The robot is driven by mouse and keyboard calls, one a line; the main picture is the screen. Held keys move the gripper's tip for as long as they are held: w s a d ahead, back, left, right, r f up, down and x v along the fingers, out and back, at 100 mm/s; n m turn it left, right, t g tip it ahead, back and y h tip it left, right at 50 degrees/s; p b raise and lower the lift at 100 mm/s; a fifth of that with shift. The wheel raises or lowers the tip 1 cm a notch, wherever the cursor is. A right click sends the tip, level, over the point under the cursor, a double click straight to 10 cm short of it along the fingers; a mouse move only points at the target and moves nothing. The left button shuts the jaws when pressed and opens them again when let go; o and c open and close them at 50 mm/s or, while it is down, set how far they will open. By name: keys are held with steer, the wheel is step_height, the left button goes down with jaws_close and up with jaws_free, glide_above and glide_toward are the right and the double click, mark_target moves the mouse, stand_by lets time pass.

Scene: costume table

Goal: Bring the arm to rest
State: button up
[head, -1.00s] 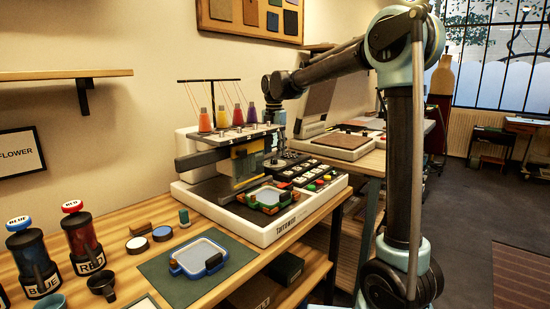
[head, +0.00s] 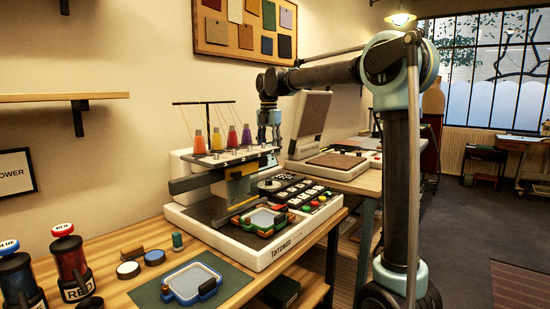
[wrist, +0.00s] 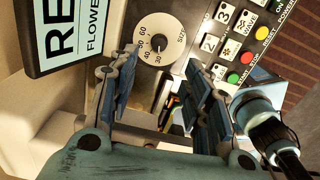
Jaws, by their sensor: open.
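My gripper (head: 269,136) hangs at the end of my raised forearm, pointing down beside the right end of the embroidery machine's head (head: 215,165). In the wrist view my gripper (wrist: 163,95) has its two fingers apart with nothing held between them. Beyond the fingers lie the machine's size dial (wrist: 158,42) and button panel (wrist: 232,45). I cannot tell how far the fingertips are above the panel.
Coloured thread cones (head: 215,140) stand on top of the machine. A flat press (head: 338,162) is behind it. A second blue frame (head: 193,283) lies on a green mat (head: 232,275). A dark jar with a red cap (head: 70,258) is at lower left.

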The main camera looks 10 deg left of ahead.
steer(key=s+d+f+m, duration=0.3)
steer(key=s+d+m, duration=0.15)
steer(key=d, duration=0.35)
steer(key=s+d+f+m+t, duration=0.1)
steer(key=s+d+f+m, duration=0.1)
steer(key=s+d+m, duration=0.4)
steer(key=s+d+f+m, duration=0.2)
steer(key=d+f+m, duration=0.15)
steer(key=d, duration=0.55)
steer(key=s+d+f+m, duration=0.6)
steer(key=s+f+m, duration=0.2)
steer(key=s+f, duration=0.1)
steer(key=s+d+f+m+t, duration=0.1)
steer(key=s+d+f+m, duration=0.6)
steer(key=s+f, duration=0.3)
steer(key=shift+f+m, duration=0.8)
steer(key=shift+w+f, duration=0.2)
steer(key=shift+w, duration=0.15)
